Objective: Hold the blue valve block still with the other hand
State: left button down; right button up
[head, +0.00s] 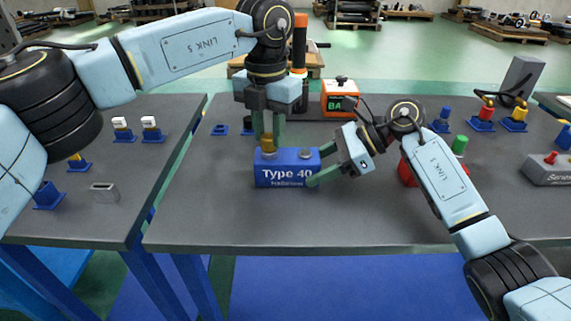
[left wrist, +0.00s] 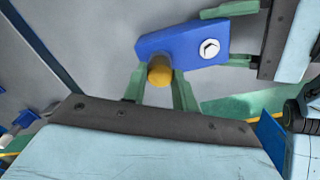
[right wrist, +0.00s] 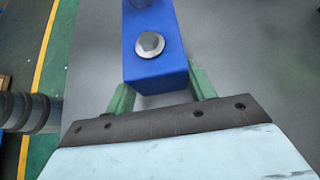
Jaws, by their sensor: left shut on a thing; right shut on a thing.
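The blue valve block (head: 287,180), labelled "Type 40", stands on the dark table. A yellow fitting (head: 268,143) sits on top at its left end, and a silver hex fitting (right wrist: 149,44) sits at its right end. My left gripper (head: 267,133) comes from above, shut on the yellow fitting, which shows between its fingers in the left wrist view (left wrist: 160,70). My right gripper (head: 324,165) is shut on the block's right end, one finger along each side. The right wrist view shows the block (right wrist: 155,72) between its fingers.
An orange box with a display (head: 340,99) stands behind the block. A red object (head: 408,174) is partly hidden behind my right arm. Blue stands with coloured plugs (head: 481,120) are at the right. A side table (head: 130,225) is at the left. The table in front of the block is clear.

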pick_arm(q)
jog(key=n, duration=0.3)
jog(key=shift+r, duration=0.15)
pick_arm(e)
jog(key=shift+f, duration=0.1)
pick_arm(q)
jog(key=shift+r, duration=1.95)
pick_arm(e)
jog(key=o, duration=1.2)
jog(key=shift+o, duration=0.2)
